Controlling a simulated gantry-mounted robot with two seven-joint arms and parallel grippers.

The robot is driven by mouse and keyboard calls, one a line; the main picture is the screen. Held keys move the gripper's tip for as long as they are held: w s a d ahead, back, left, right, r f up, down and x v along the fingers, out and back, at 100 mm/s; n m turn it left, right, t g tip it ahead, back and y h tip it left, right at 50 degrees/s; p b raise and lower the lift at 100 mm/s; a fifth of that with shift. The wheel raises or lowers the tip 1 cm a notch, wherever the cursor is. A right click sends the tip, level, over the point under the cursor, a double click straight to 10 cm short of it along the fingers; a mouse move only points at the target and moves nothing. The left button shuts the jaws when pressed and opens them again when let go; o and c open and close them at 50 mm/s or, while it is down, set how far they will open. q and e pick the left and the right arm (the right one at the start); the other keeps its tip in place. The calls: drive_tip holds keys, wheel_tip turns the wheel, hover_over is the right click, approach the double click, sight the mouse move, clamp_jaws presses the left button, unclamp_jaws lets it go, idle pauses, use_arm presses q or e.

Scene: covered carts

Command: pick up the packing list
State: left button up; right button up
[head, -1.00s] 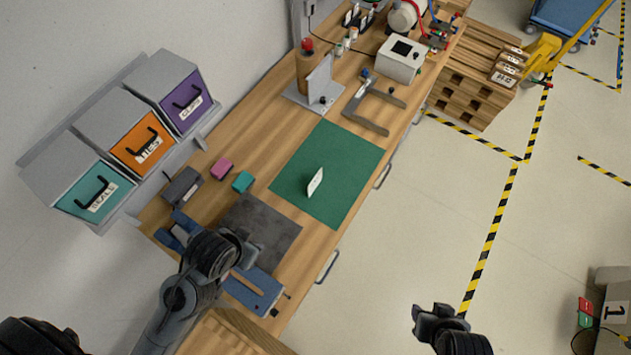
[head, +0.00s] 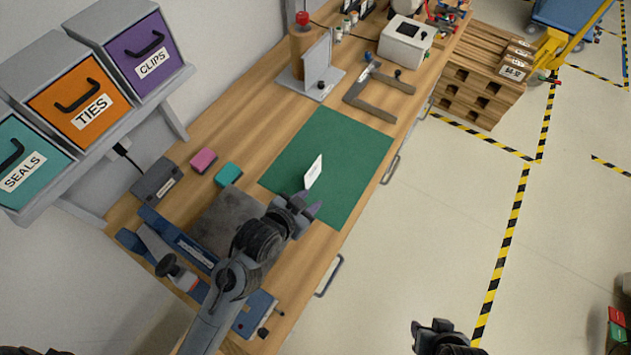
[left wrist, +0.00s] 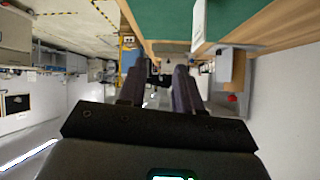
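The packing list is a small white card (head: 313,172) standing tilted on the green mat (head: 345,150) on the wooden bench. It also shows as a white upright piece (left wrist: 198,24) at the top of the left wrist view, beyond the fingers and to their right. My left gripper (head: 310,208) is over the near edge of the mat, close to the card. Its two fingers are apart with nothing between them in the left wrist view (left wrist: 158,82). My right gripper (head: 438,326) is at the bottom edge over the floor, away from the bench; its fingers are unclear.
Pink (head: 204,160) and teal (head: 228,174) blocks and a grey box (head: 157,181) lie left of the mat. A grey stand (head: 312,75) and a C-shaped tool (head: 375,95) lie beyond it. Labelled drawers (head: 85,105) stand at the left. Most of the mat is clear.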

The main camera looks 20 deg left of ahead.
use_arm(q)
drive_tip(key=n+t+p, duration=0.2)
approach(313, 166)
drive_tip(key=shift+x, duration=5.2)
drive_tip(key=shift+a+f, duration=0.1)
use_arm(e)
wheel_tip(313, 166, up, 4)
drive_tip(key=shift+d+r, duration=0.1)
drive_tip(key=shift+r, duration=0.1)
use_arm(q)
drive_tip(key=shift+c, duration=0.4)
clamp_jaws()
